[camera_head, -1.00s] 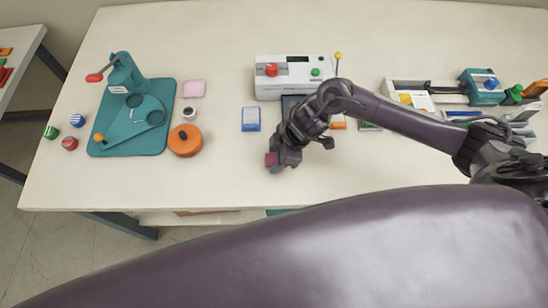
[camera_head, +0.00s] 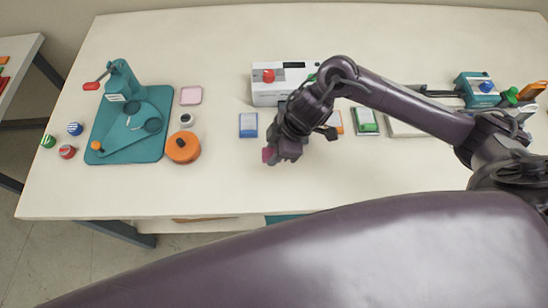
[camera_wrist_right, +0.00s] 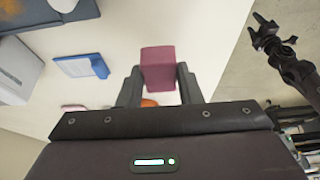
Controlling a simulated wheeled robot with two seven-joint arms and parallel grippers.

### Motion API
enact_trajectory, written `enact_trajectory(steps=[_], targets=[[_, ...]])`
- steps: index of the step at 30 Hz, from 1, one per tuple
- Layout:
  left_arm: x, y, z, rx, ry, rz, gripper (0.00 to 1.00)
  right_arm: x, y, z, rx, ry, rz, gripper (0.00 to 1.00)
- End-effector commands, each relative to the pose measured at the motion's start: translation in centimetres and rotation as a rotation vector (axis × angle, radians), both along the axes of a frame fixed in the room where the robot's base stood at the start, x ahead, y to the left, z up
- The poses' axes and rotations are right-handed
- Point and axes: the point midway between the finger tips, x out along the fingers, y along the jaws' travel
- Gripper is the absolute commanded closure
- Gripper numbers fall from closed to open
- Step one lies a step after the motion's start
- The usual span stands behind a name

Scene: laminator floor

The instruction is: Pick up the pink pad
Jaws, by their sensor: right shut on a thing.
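My right gripper (camera_head: 271,158) is shut on a dark pink block (camera_wrist_right: 158,67), which sits between its two fingers in the wrist view. In the head view a bit of the block (camera_head: 266,154) shows at the gripper's tip, over the front middle of the table; its height above the top is hard to tell. A flat, pale pink pad (camera_head: 190,95) lies on the table beside the teal base, apart from the gripper. My left gripper (camera_wrist_right: 257,29) shows small in the wrist view, empty with fingers apart, over the floor.
A teal press (camera_head: 158,150) and an orange round container (camera_head: 183,147) stand at left. A blue pad (camera_head: 248,125) lies left of my gripper. A white machine (camera_head: 262,97) stands behind it. The front left-middle of the table (camera_head: 220,185) is clear.

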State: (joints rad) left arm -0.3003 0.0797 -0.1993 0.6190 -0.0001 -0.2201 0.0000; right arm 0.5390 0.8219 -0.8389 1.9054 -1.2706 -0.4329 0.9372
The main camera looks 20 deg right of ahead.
Motion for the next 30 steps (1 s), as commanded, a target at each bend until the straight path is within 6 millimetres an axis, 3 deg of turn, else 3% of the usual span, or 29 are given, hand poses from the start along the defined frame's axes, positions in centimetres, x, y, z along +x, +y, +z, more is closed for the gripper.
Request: enact_trajectory(steps=[6, 12, 18, 29, 30], targets=[[0.0, 0.0, 0.4, 0.0, 0.0, -0.001, 0.47, 0.3, 0.0, 7.2, 0.0, -0.011, 0.003, 0.9], [0.0, 0.0, 1.4, 0.0, -0.001, -0.001, 0.47, 0.1, -0.1, 11.4, -0.003, -0.006, 0.0, 0.9], [0.1, 0.0, 1.8, 0.0, -0.001, -0.001, 0.47, 0.1, 0.0, 13.2, 0.0, -0.003, 0.001, 0.9], [0.1, 0.0, 1.8, 0.0, -0.002, -0.002, 0.47, 0.0, 0.0, 13.5, 0.0, 0.0, -0.001, 0.9], [0.1, 0.0, 1.8, 0.0, -0.002, -0.002, 0.47, 0.0, 0.0, 13.5, 0.0, 0.0, -0.001, 0.69]])
